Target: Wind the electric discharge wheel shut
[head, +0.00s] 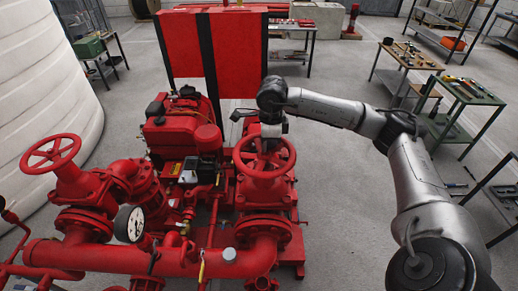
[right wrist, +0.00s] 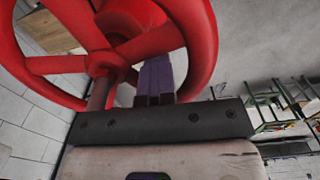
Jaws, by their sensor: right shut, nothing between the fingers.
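A red spoked handwheel (head: 284,168) sits on top of a red valve at the middle of the head view. My right gripper (head: 270,142) is at this wheel's far side, with its fingers pointing down. In the right wrist view the wheel (right wrist: 70,66) fills the upper left. My right gripper's fingers (right wrist: 156,78) are shut together and lie against or between the spokes and rim, near the hub. I cannot tell whether they touch the wheel. A second red handwheel (head: 42,166) stands on another valve at the left. My left gripper is out of view.
A red engine (head: 180,128) stands behind and left of the middle wheel, with a tall red cabinet (head: 185,45) behind it. A pressure gauge (head: 129,224) is on the front piping. Tables with tools (head: 408,54) stand at the right. Open floor lies between them.

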